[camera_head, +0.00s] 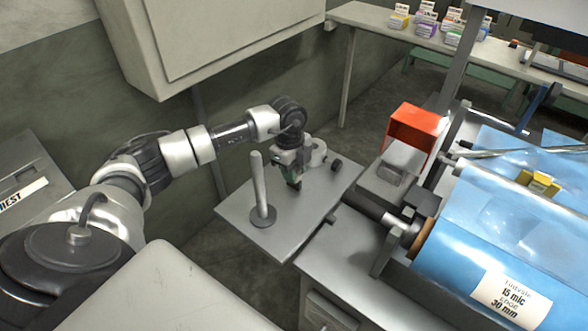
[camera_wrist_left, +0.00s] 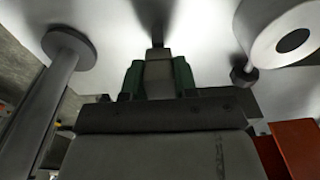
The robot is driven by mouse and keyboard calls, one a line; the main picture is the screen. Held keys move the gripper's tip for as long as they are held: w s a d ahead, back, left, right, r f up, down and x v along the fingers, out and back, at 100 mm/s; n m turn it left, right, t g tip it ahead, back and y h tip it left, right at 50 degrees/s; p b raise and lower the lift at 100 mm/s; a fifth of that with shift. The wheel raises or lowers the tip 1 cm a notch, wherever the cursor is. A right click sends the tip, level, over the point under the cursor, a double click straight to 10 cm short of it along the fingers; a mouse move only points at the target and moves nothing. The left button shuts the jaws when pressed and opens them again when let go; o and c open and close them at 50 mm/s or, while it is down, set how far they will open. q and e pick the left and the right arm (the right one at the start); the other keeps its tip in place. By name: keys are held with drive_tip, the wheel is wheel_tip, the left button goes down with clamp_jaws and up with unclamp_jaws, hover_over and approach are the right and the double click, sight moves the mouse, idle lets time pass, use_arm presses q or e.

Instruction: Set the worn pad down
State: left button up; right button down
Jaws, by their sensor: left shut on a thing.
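My left gripper (camera_head: 292,178) is low over a grey side shelf (camera_head: 240,232), to the right of an upright post (camera_head: 259,185) on a round base. In the left wrist view, its green-sided fingers (camera_wrist_left: 158,82) are shut on a small grey block (camera_wrist_left: 158,70), which I take to be the worn pad. A narrow dark part shows beyond the block. The pad is mostly hidden by the fingers in the head view. I cannot tell whether it touches the shelf. My right gripper is not in view.
A pale cylinder with a dark centre (camera_wrist_left: 292,40) and a dark knob (camera_head: 336,165) are close on the gripper's right. An open red box (camera_head: 411,132) stands farther right, near a large blue film roll (camera_head: 480,255). The shelf's front part is clear.

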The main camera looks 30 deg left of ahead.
use_arm(q)
drive_tip(key=shift+f, duration=0.2)
drive_tip(key=o, duration=0.9)
drive_tip(key=shift+o, duration=0.2)
drive_tip(key=shift+r, duration=0.1)
drive_tip(key=shift+r, duration=0.15)
wheel_tip(320, 180, up, 12)
drive_tip(key=a, duration=0.1)
drive_tip(key=shift+a, duration=0.2)
